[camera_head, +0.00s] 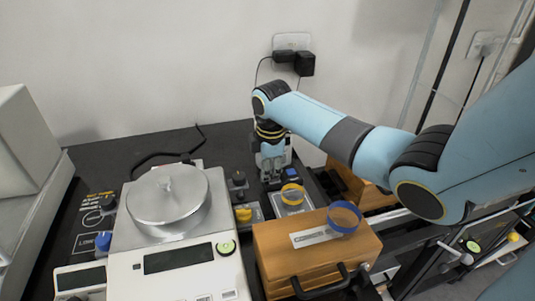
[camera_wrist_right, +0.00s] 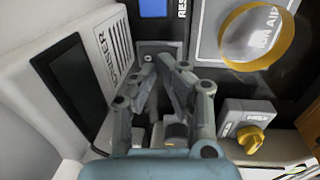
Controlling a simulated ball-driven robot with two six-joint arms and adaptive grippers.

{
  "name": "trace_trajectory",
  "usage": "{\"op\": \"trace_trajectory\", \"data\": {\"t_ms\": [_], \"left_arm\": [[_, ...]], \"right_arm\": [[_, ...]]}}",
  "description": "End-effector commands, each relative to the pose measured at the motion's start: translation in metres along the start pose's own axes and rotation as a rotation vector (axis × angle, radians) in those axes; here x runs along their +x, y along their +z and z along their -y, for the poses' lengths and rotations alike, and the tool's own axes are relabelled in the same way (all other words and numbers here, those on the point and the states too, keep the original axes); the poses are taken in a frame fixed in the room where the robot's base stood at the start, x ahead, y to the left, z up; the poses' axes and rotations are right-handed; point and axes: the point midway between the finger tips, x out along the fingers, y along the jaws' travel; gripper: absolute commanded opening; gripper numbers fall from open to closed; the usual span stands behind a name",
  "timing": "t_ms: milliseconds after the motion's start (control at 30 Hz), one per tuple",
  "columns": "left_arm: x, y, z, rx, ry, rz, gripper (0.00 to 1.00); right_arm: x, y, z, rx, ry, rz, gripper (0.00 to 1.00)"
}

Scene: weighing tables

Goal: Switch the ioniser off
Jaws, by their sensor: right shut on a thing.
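The ioniser (camera_wrist_right: 110,50) is a pale housing at the left of the right wrist view, with slots and a partly hidden name label. A grey plate with a screw (camera_wrist_right: 147,58) is beside it. My right gripper (camera_wrist_right: 168,65) has its fingers drawn together over this plate, shut on what looks like the ioniser's switch. The fingers hide the switch, so its setting cannot be read. In the head view the right gripper (camera_head: 271,176) points down at the back of the dark table, and the ioniser is hidden there. My left gripper is not in view.
A balance with a round metal pan (camera_head: 168,193) stands left. Close to the gripper are a blue button (camera_head: 292,172), a yellow ring (camera_head: 292,200), a yellow knob (camera_head: 243,214) and a dark knob (camera_head: 238,179). A wooden box (camera_head: 290,263) with a blue ring (camera_head: 344,217) is in front.

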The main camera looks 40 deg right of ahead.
Motion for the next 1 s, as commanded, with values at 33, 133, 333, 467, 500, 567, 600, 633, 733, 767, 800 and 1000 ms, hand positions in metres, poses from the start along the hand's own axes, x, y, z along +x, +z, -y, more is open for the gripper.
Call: {"op": "trace_trajectory", "data": {"t_ms": [33, 133, 333, 467, 500, 567, 600, 633, 733, 767, 800, 1000], "left_arm": [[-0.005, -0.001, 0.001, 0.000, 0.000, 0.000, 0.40], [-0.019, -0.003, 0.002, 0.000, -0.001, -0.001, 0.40], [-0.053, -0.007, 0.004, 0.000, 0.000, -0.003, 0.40], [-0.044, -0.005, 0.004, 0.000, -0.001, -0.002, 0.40], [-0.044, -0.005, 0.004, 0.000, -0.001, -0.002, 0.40], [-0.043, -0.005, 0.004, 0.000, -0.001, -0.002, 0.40], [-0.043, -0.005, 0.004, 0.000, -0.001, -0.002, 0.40], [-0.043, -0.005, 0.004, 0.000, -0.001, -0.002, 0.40], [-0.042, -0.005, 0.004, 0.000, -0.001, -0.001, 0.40], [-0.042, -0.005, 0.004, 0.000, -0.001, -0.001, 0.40], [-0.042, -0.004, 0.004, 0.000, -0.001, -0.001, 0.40], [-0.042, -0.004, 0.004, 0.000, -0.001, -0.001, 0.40]], "right_arm": [[0.000, 0.001, 0.007, 0.002, -0.020, 0.002, 0.00], [-0.014, 0.001, 0.003, 0.003, -0.016, 0.002, 0.00], [-0.052, 0.000, -0.010, 0.007, 0.004, 0.000, 0.00], [-0.080, 0.001, -0.018, 0.005, 0.009, 0.001, 0.00], [-0.089, 0.001, -0.019, 0.005, 0.008, 0.000, 0.00], [-0.102, 0.000, -0.022, 0.006, 0.008, 0.000, 0.00], [-0.109, 0.001, -0.024, 0.005, 0.008, 0.001, 0.00], [-0.114, 0.001, -0.024, 0.005, 0.008, 0.002, 0.00], [-0.127, 0.001, -0.027, 0.006, 0.006, 0.001, 0.00], [-0.130, 0.000, -0.027, 0.006, 0.006, 0.000, 0.00], [-0.133, 0.000, -0.028, 0.006, 0.007, 0.000, 0.00], [-0.138, 0.001, -0.029, 0.006, 0.006, 0.001, 0.00]]}}
